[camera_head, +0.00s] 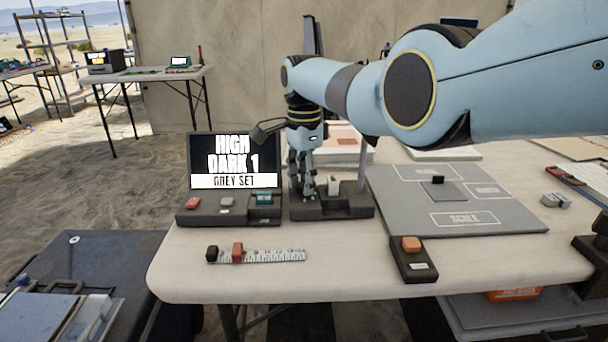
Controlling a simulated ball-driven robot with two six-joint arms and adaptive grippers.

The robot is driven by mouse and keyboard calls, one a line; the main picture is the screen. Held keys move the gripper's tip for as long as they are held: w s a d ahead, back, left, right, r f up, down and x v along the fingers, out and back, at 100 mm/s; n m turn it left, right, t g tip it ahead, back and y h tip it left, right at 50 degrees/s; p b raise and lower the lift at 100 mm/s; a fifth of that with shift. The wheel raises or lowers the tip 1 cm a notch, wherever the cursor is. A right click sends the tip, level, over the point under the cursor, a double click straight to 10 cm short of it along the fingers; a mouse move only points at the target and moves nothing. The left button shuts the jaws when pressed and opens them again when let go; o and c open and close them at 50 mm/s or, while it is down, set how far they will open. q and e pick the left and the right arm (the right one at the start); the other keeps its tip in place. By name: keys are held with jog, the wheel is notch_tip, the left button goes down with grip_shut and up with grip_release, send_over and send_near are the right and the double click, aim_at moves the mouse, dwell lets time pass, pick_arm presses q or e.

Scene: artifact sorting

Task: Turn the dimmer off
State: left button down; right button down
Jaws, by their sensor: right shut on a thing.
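My right gripper (304,194) points down at the left part of a dark base unit (350,207) beside the screen. Its fingers are shut on a small part there, seemingly the dimmer control, which they mostly hide. I cannot read the control's setting. A pale upright block (333,185) stands on the same base, just right of the fingers. A dark lamp-like head (268,132) shows left of my wrist. My left gripper is not in view.
A screen (235,160) reads "HIGH DARK 1 GREY SET" above a button console (228,211). A ruler with sliders (275,256) and a box with an orange button (412,244) lie in front. A grey marked board (463,220) lies right. The table's front middle is clear.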

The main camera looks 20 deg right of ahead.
jog(key=n, duration=0.4)
jog(key=shift+r+n+p, duration=0.1)
jog(key=shift+n+p, duration=0.2)
jog(key=shift+p, duration=0.05)
jog(key=n, duration=0.5)
jog(key=shift+w+n, duration=0.1)
jog(key=shift+n, duration=0.2)
jog(key=n, duration=0.5)
jog(key=shift+p, duration=0.3)
jog(key=n, duration=0.5)
jog(key=shift+n, duration=0.4)
jog(key=c, duration=1.1)
grip_release()
jog(key=shift+o, duration=0.2)
notch_tip(320, 180, up, 12)
